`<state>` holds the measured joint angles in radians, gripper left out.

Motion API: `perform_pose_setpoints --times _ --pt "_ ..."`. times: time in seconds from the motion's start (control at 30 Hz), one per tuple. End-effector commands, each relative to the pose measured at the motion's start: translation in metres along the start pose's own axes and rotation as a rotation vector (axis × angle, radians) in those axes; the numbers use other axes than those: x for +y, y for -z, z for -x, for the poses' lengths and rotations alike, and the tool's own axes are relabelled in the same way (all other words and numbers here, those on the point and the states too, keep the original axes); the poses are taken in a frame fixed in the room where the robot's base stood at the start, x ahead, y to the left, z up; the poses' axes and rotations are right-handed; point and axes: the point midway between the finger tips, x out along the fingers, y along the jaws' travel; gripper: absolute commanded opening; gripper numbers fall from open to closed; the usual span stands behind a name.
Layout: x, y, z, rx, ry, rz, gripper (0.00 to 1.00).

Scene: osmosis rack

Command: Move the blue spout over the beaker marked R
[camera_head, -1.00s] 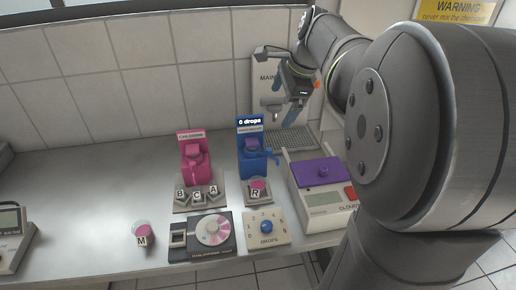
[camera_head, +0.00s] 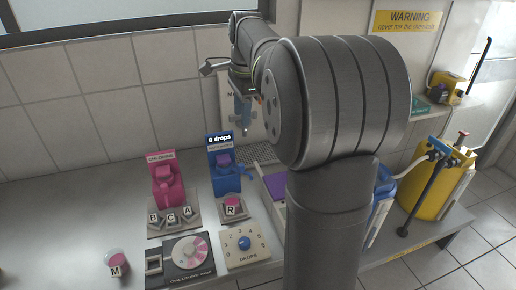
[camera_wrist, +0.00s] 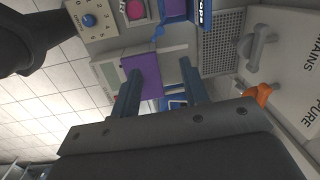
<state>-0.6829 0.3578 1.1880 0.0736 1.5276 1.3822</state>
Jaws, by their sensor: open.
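The blue dispenser (camera_head: 224,180) stands at the back of the bench, with a "0 drops" display on top. Its blue spout (camera_head: 246,172) sticks out to the right, not over the beaker marked R (camera_head: 232,204). That beaker holds something pink and sits on a small stand in front of the dispenser. In the wrist view the spout (camera_wrist: 157,34) and the pink beaker (camera_wrist: 136,9) show near the top edge. My gripper (camera_wrist: 158,88) is open and empty; in the head view my gripper (camera_head: 243,124) hangs above and behind the dispenser, apart from it.
A beaker marked M (camera_head: 117,264), a disc device (camera_head: 187,252) and a drops dial (camera_head: 245,243) lie in front. A purple-topped device (camera_wrist: 143,77) is below my gripper. The wall tap (camera_wrist: 258,44) is close by.

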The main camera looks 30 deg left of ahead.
Motion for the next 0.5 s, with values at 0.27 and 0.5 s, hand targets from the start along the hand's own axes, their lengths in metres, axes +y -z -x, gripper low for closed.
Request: perform_pose_setpoints --times 0.27,0.5 --pt "-0.013 -0.005 -0.015 0.062 -0.084 0.002 0.41" --pt "-0.009 -0.003 -0.054 0.060 -0.086 0.002 0.41"
